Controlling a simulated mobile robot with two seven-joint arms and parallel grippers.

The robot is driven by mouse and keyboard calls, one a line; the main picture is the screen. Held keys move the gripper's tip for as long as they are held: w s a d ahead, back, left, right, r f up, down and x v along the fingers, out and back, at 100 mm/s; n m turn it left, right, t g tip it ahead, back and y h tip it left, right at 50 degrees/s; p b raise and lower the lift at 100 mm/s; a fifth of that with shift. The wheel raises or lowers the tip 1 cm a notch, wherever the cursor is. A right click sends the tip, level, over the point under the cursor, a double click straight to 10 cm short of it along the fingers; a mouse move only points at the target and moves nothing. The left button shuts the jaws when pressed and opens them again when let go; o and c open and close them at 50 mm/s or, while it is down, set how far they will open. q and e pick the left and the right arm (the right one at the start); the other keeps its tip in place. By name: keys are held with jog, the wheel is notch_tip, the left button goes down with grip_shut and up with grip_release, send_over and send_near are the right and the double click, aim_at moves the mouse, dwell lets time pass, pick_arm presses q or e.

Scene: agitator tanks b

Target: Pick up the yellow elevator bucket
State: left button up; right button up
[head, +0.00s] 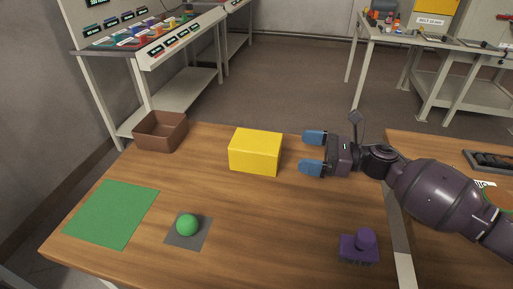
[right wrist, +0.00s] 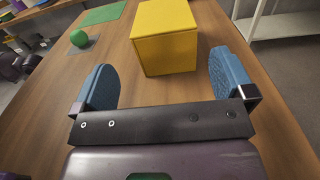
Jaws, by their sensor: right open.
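The yellow elevator bucket (head: 255,153) appears as a plain yellow box on the wooden table, near the middle of its far side. My right gripper (head: 313,152) is just to the right of it, open and empty, with its two blue fingers pointing at it. In the right wrist view the yellow bucket (right wrist: 166,40) is ahead, between the lines of the two open fingers (right wrist: 165,80), and a gap separates them from it. My left gripper is not in view.
A brown open box (head: 161,133) stands at the table's far left corner. A green mat (head: 112,213) lies at the left, and a green ball (head: 187,225) rests on a grey square. A purple object (head: 358,247) stands at the front right. The table between is clear.

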aim_at(270, 142)
jog(key=a, duration=0.2)
jog(key=w+a, duration=0.1)
jog(key=a, duration=0.1)
jog(key=shift+a, duration=0.2)
jog(key=shift+w+a+r, duration=0.1)
jog(key=shift+w+a, duration=0.1)
jog(key=shift+a, duration=0.65)
jog(key=shift+w+a+r, duration=0.1)
jog(key=shift+w+a, duration=0.1)
jog(key=shift+a, duration=0.65)
jog(key=shift+w+a, duration=0.2)
jog(key=shift+a, duration=0.65)
jog(key=c, duration=0.8)
